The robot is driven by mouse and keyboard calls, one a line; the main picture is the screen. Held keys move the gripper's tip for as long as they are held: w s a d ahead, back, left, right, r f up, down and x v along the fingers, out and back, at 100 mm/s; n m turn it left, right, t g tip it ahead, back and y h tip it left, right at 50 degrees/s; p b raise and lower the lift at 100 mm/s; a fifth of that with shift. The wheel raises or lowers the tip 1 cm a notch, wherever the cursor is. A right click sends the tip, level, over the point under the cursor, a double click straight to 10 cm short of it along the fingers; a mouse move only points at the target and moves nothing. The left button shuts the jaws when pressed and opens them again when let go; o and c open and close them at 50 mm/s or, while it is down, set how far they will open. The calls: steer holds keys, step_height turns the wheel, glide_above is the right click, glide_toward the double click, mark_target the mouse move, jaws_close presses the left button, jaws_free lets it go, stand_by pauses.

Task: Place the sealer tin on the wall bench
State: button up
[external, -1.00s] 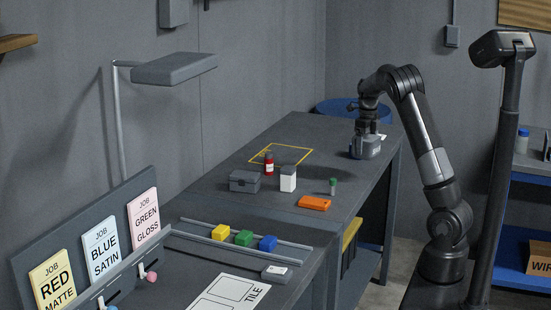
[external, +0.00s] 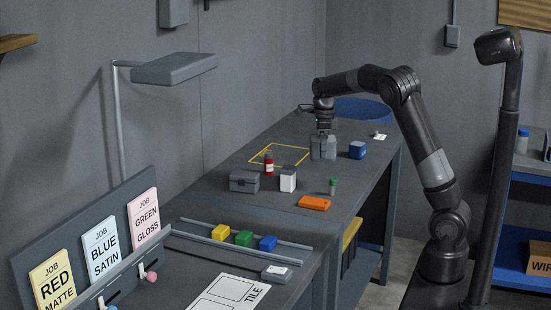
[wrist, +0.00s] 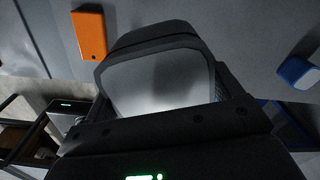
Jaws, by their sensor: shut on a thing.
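A grey tin (external: 323,149), which I take for the sealer tin, is between the fingers of my gripper (external: 323,133). In the wrist view the pale grey face of the tin (wrist: 158,85) fills the space at my shut jaws (wrist: 160,110). The tin is upright, over the dark grey bench (external: 240,207) along the wall, right of a yellow outlined square (external: 303,149). I cannot tell whether its base touches the bench top.
A blue block (external: 357,150) stands just right of the tin. A red bottle (external: 269,165), a white-and-grey container (external: 288,180), a grey box (external: 244,181), a green-capped vial (external: 333,187) and an orange case (external: 314,203) stand nearer. The yellow square looks empty inside.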

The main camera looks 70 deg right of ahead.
steer(key=w+a+f+n, duration=0.3)
steer(key=w+a+n, duration=0.3)
steer(key=a, duration=0.6)
steer(key=w+a+f+n, duration=0.2)
steer(key=w+a+n, duration=0.4)
steer(key=a, duration=0.5)
steer(key=w+d+f+n, duration=0.1)
steer(key=n, duration=0.5)
steer(key=w+d+f+n, duration=0.1)
steer(key=w+f+n, duration=0.1)
steer(key=n, duration=0.5)
steer(key=w+f+n, duration=0.1)
steer(key=n, duration=0.5)
steer(key=shift+w+d+f+n, duration=0.15)
steer(key=shift+w+d+n, duration=0.15)
steer(key=shift+w+d, duration=0.1)
